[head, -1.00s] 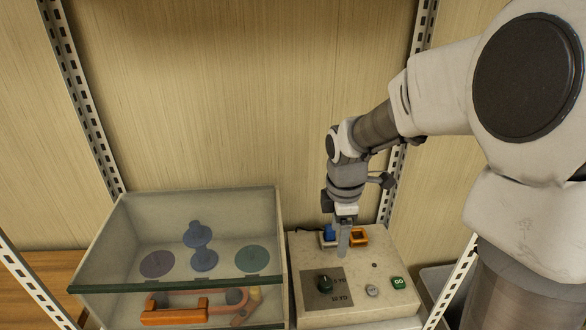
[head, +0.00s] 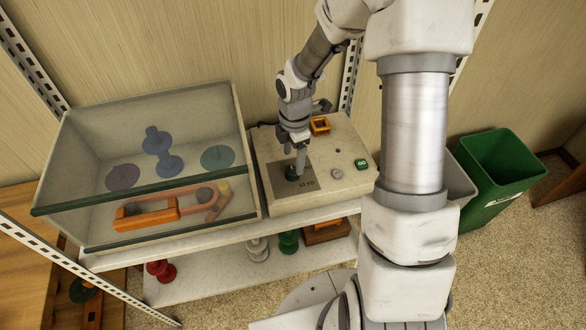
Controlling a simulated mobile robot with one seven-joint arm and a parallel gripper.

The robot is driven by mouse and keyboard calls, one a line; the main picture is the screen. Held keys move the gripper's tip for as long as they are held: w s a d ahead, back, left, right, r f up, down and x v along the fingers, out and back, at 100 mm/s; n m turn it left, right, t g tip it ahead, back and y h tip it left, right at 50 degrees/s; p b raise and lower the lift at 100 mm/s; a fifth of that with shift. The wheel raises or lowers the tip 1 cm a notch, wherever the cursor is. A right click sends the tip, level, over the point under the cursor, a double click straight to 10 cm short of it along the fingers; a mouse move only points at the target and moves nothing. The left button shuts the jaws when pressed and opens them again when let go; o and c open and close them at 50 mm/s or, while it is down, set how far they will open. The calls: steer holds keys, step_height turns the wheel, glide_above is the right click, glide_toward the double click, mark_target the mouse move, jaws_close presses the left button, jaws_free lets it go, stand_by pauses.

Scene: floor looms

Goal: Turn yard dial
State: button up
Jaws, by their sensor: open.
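The yard dial (head: 292,174) is a dark green knob on a grey plate (head: 310,176) marked "10 YD", on top of a cream control box (head: 268,150). My gripper (head: 299,172) points down at the dial, with its fingertips at or just above it. The gripper is open. The fingers hide part of the dial, and I cannot tell whether they touch it. A green GO button (head: 361,164) and a round grey button (head: 337,174) sit right of the dial.
A glass-fronted case (head: 150,150) with spools and an orange-handled tool stands close left of the box. An orange square frame (head: 320,125) sits at the box's back. A green bin (head: 500,165) stands right.

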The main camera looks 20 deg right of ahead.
mark_target(293, 170)
step_height(293, 170, down, 5)
steer(key=shift+w+f, duration=0.15)
steer(key=shift+f, duration=0.05)
jaws_close()
stand_by(0.5)
